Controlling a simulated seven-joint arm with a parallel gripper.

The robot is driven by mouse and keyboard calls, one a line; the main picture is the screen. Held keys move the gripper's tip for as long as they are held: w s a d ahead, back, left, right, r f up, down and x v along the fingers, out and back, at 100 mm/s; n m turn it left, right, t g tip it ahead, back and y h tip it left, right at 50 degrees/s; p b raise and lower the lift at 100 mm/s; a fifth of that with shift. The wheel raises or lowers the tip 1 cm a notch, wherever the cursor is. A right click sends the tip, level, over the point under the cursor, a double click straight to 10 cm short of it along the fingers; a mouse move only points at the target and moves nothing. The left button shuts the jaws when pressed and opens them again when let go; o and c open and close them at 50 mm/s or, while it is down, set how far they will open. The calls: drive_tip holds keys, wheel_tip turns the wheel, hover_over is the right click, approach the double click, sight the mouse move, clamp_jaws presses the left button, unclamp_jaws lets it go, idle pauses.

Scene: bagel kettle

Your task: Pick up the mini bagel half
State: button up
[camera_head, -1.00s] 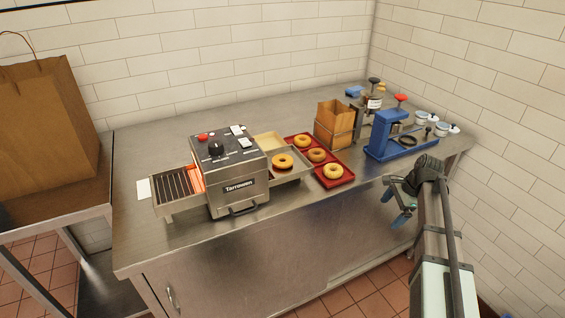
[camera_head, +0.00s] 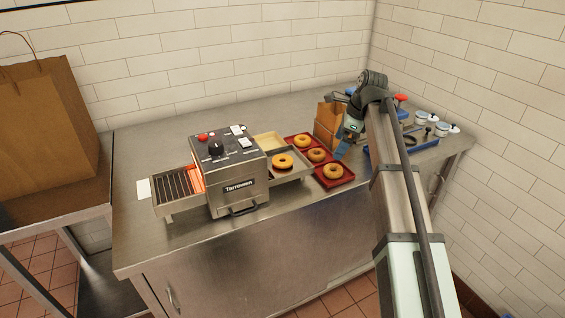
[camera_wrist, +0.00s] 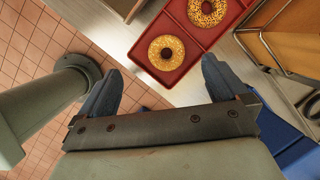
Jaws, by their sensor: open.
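Several bagel pieces are in view. Three lie in a row on the red tray (camera_head: 346,180): a near one (camera_head: 333,171), a middle one (camera_head: 316,155) and a far one (camera_head: 302,140). Another bagel piece (camera_head: 283,161) lies on the toaster's right-hand shelf. I cannot tell which is the mini bagel half. My gripper (camera_head: 342,148) is open and empty, above and just right of the tray. In the wrist view, the nearest tray bagel (camera_wrist: 166,53) shows ahead between my open fingers (camera_wrist: 159,85), apart from them, with a second seeded bagel (camera_wrist: 207,10) beyond.
A steel toaster (camera_head: 235,190) stands left of the tray. A paper bag in a holder (camera_head: 326,118) stands behind my gripper. A blue slicer (camera_head: 376,158) is partly hidden by my arm. White-lidded jars (camera_head: 421,117) stand at the right. The counter's front left is clear.

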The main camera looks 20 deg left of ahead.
drive_tip(key=s+a+r+m, duration=0.1)
drive_tip(key=s+a+r, duration=0.15)
drive_tip(key=a, duration=0.35)
drive_tip(key=s+a+r, duration=0.2)
drive_tip(key=a+r, duration=0.2)
drive_tip(key=a, duration=0.2)
hover_over(284, 156)
drive_tip(key=s+d, duration=0.2)
drive_tip(key=d, duration=0.1)
drive_tip(key=shift+h, duration=0.3)
drive_tip(key=x, duration=0.2)
drive_tip(key=d+x, duration=0.1)
drive_tip(key=x, duration=0.4)
drive_tip(key=shift+s+d+f, duration=0.25)
drive_tip(key=shift+f, duration=0.2)
drive_tip(key=shift+a+x, duration=0.15)
drive_tip(key=shift+x, duration=1.2)
drive_tip(key=shift+a+x, duration=0.15)
drive_tip(key=shift+x, duration=1.2)
drive_tip(key=shift+r, duration=0.1)
drive_tip(key=c, duration=1.1)
